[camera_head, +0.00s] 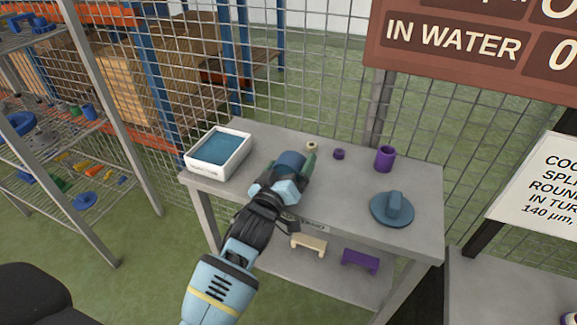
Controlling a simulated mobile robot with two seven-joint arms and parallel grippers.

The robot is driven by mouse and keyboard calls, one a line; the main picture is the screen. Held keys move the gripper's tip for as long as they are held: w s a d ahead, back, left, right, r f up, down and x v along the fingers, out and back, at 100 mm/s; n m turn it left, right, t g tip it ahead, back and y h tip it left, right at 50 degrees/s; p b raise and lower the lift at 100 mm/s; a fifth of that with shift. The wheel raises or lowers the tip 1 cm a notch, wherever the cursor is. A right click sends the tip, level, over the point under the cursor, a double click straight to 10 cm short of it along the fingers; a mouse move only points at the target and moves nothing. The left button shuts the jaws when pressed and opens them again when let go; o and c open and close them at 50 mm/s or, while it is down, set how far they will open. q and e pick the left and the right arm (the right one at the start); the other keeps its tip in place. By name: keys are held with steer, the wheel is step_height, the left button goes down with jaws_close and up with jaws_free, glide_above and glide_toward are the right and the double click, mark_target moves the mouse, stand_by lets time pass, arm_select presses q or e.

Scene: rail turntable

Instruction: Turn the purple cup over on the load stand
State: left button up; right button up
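The purple cup (385,160) stands upright near the back right of a grey table (345,200), its open end seeming to face up. I take this table to be the load stand; the small label on its front edge is too small to read. My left gripper (290,172) is over the left middle of the table, to the left of the cup and well apart from it. A dark blue round thing and a green piece show at its tips; I cannot tell whether it grips either. My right gripper is not in view.
A white tray with a blue inside (245,148) stands at the table's left end. A blue disc with a raised block (392,211) sits in front of the cup. Small purple (339,154) and beige (311,146) rings lie at the back. A wire mesh fence runs behind.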

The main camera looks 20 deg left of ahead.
arm_select(q)
steer(key=shift+s+f+g, duration=0.15)
steer(key=shift+f+g, duration=0.15)
steer(key=shift+f, duration=0.95)
steer(key=shift+s+d, duration=0.1)
steer(key=shift+s, duration=0.15)
steer(key=s, duration=0.4)
steer(key=s+r, duration=0.1)
steer(key=shift+s+a, duration=0.2)
steer(key=shift+s, duration=0.2)
steer(key=shift+s+r, duration=0.25)
steer(key=shift+s, duration=0.3)
steer(key=shift+s+r, duration=0.1)
steer(key=shift+r, duration=0.05)
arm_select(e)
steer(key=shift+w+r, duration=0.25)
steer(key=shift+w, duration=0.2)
arm_select(q)
steer(key=shift+r, duration=0.15)
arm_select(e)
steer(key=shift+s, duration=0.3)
